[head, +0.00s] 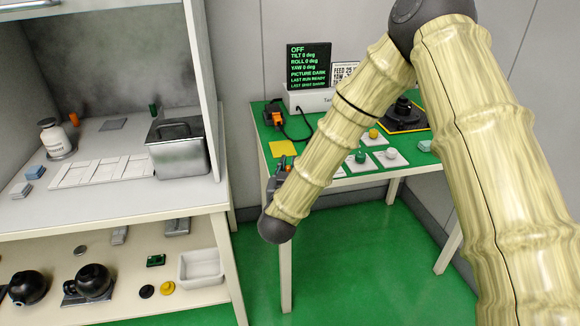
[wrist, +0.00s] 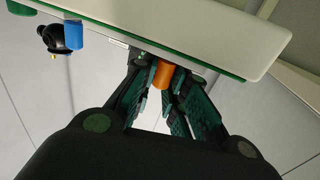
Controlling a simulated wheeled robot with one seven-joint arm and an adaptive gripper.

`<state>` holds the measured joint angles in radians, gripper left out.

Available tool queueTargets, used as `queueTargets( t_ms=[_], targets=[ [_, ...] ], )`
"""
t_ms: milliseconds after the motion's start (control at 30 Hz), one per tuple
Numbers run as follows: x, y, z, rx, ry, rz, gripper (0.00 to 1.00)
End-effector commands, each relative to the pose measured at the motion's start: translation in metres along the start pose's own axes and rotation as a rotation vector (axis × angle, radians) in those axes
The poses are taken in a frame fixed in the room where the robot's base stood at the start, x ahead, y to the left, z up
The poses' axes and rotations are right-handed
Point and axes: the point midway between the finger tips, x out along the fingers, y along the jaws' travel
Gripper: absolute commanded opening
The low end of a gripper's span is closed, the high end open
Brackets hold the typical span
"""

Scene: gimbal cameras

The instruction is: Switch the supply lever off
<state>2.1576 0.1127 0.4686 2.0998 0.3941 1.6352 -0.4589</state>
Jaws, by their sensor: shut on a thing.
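My gripper (wrist: 162,82) has its teal-padded fingers around an orange cylindrical piece (wrist: 163,72), which looks like the grip of the supply lever. This piece is close against the green-edged bench in the wrist view. The lever cannot be made out there. A dark display (head: 309,66) at the back of the bench reads "OFF", with tilt, roll and yaw at 0 deg and "PICTURE DARK".
An orange and black device (head: 275,114) with a cable, a yellow square (head: 283,149) and a black round device (head: 403,112) are on the bench. At left, a shelved bench holds a metal bin (head: 179,152) and a white tray (head: 201,267). Green floor (head: 360,260) is clear between.

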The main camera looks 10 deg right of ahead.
Motion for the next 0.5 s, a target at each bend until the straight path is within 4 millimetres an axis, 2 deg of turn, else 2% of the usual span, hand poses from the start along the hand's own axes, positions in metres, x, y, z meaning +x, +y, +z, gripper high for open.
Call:
queueTargets(
  t_ms=[33, 333, 367, 467, 500],
  targets=[
    [0.0015, -0.0048, -0.0051, 0.006, 0.010, -0.002, 0.00],
    [0.0018, -0.0040, -0.0051, 0.006, 0.010, 0.002, 0.00],
    [0.0018, -0.0038, -0.0050, 0.006, 0.010, 0.002, 0.20],
    [0.0016, -0.0026, -0.0042, 0.004, 0.008, 0.004, 0.37],
    [0.0015, -0.0018, -0.0037, 0.004, 0.007, 0.005, 0.37]
  ],
)
